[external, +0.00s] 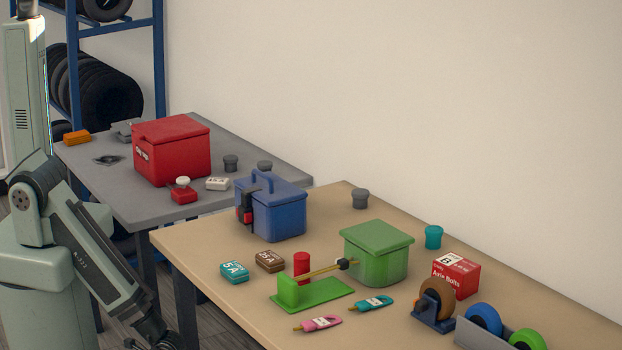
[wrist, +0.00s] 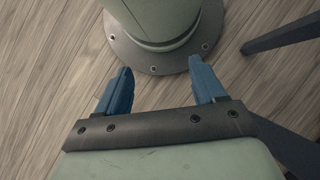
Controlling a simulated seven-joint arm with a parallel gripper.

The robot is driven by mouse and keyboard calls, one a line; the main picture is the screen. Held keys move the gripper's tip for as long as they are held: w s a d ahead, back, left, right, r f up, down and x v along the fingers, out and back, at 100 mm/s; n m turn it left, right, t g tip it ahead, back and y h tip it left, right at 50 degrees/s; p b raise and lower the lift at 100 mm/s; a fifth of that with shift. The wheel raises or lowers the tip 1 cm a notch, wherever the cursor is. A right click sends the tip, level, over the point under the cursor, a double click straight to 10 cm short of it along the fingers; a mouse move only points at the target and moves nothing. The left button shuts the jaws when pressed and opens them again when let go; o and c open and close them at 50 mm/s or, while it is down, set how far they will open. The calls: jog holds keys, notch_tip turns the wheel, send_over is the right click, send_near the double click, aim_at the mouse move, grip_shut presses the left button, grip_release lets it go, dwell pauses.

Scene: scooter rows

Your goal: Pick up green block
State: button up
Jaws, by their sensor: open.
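No plain loose green block stands out. A green upright block (external: 288,291) stands on a flat green plate (external: 325,293) on the tan table, with a thin yellowish rod running from it to a small black piece. Behind it is a green lidded box (external: 377,256). My gripper (wrist: 160,68) shows in the wrist view with two blue fingers apart and nothing between them. It points down at the wooden floor and my own base, away from the tables. In the external view my arm hangs low at the left, and its fingers are not visible.
The tan table (external: 213,302) also holds a blue box (external: 279,218), red cylinder (external: 302,266), teal and brown small cases, pink and teal tags, a red carton (external: 456,276) and tape rolls. A grey table (external: 131,202) with a red box (external: 171,152) stands behind.

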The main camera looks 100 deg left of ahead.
jog(key=shift+c, duration=0.3)
jog(key=shift+c, duration=1.1)
